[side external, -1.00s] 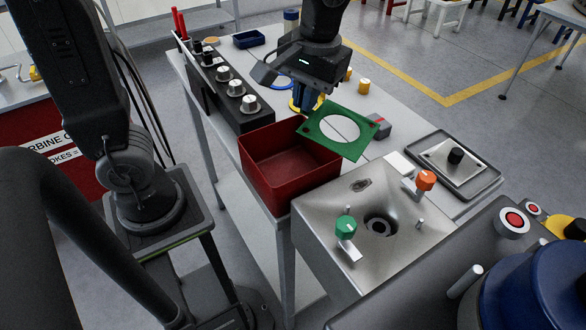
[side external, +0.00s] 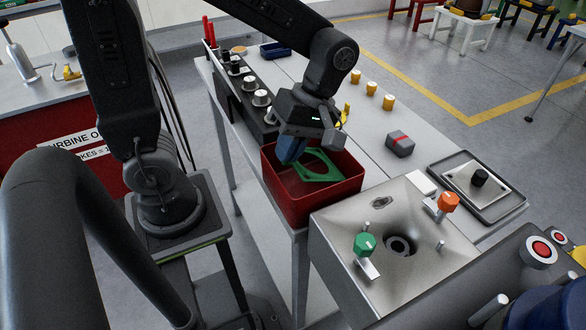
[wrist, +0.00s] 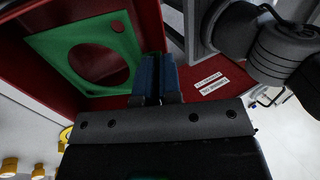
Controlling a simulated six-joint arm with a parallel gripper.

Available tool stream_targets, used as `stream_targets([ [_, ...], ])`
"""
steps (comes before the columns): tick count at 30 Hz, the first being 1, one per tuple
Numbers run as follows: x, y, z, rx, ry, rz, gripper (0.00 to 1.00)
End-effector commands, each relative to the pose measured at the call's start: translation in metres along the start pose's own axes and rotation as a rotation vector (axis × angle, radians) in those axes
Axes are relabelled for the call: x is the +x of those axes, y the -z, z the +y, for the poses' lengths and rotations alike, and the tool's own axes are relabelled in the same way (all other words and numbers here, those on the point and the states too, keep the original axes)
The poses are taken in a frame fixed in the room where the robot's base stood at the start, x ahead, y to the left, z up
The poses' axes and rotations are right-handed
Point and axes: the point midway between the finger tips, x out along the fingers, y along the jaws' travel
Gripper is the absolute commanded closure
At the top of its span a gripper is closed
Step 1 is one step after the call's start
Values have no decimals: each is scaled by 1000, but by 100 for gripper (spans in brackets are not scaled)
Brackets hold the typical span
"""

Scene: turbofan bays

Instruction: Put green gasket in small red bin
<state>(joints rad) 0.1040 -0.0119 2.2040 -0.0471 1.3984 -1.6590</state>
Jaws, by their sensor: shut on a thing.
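The green gasket (side external: 334,175) is a flat square plate with a large round hole. It is inside the small red bin (side external: 322,206), below the rim and slightly tilted. My gripper (side external: 290,156) reaches down into the left part of the bin, its blue fingers shut on the gasket's edge. In the wrist view the fingers (wrist: 158,76) are close together at one corner of the gasket (wrist: 50,52). The red bin wall (wrist: 150,30) shows behind them. The exact grip line is hidden, and I cannot tell whether the gasket touches the bin floor.
A metal housing (side external: 345,235) with green (side external: 365,244) and orange (side external: 449,202) knobs adjoins the bin. A row of knobs (side external: 262,98) stands behind it on the left. A grey box with a red stripe (side external: 400,144) and yellow cylinders (side external: 388,102) are on the table.

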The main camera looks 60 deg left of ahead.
Motion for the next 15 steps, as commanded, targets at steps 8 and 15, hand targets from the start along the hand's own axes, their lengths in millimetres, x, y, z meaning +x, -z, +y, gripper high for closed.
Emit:
stream_targets([
  [8, 29, 0, 14, 1, 4, 1, 100],
  [15, 42, 0, 20, 2, -1, 0, 100],
])
